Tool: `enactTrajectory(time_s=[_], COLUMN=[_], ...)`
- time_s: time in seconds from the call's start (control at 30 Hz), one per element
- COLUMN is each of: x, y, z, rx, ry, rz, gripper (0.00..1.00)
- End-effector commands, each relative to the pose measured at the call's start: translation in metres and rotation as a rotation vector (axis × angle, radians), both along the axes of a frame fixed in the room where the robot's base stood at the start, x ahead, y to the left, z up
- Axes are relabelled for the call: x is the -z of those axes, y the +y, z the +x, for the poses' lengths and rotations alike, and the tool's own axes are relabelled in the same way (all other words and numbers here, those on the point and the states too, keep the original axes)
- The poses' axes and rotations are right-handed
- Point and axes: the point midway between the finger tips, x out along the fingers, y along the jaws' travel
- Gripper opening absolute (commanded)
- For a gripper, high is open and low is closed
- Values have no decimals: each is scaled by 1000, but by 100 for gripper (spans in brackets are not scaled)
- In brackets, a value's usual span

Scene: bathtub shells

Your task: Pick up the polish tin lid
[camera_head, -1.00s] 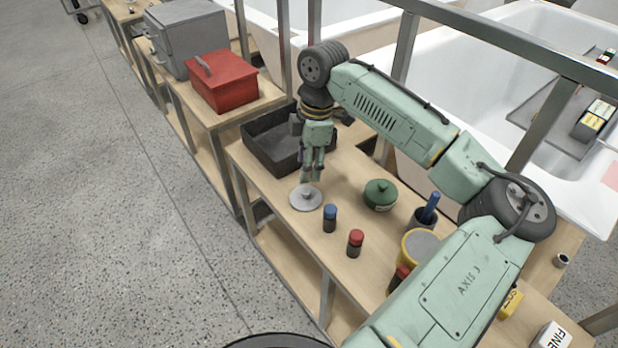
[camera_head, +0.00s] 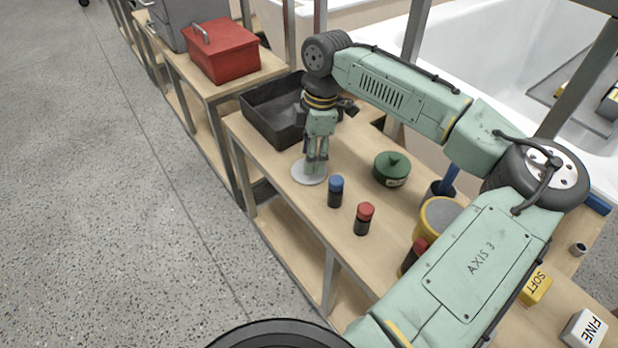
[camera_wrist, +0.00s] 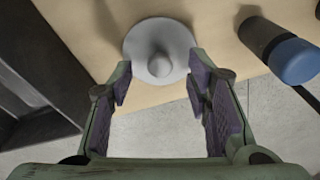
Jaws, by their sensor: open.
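The polish tin lid (camera_head: 300,176) is a light grey disc with a central knob, lying flat near the bench's front edge. In the wrist view the lid (camera_wrist: 142,58) shows just ahead of the fingertips, its knob near the line midway between them. My gripper (camera_head: 316,168) points down over the lid and hides part of it in the head view. In the wrist view my gripper (camera_wrist: 158,88) is open, with purple pads apart and nothing between them. I cannot tell whether the fingertips touch the disc.
A black tray (camera_head: 262,106) stands close behind the lid. A blue-capped bottle (camera_head: 335,191) is close on its right, then a red-capped bottle (camera_head: 363,219). A green lidded pot (camera_head: 391,169) and a yellow tin (camera_head: 436,217) stand further right. A red box (camera_head: 222,52) sits beyond.

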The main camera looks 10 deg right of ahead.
Motion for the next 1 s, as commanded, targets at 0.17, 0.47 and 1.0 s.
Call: enactTrajectory(time_s=[0.17,0.47,1.0], x=[22,23,23], y=[2,3,3], z=[0,0,0], rx=[2,3,3], ry=[-2,-1,-1], rz=[-1,0,0], gripper=[45,45,11])
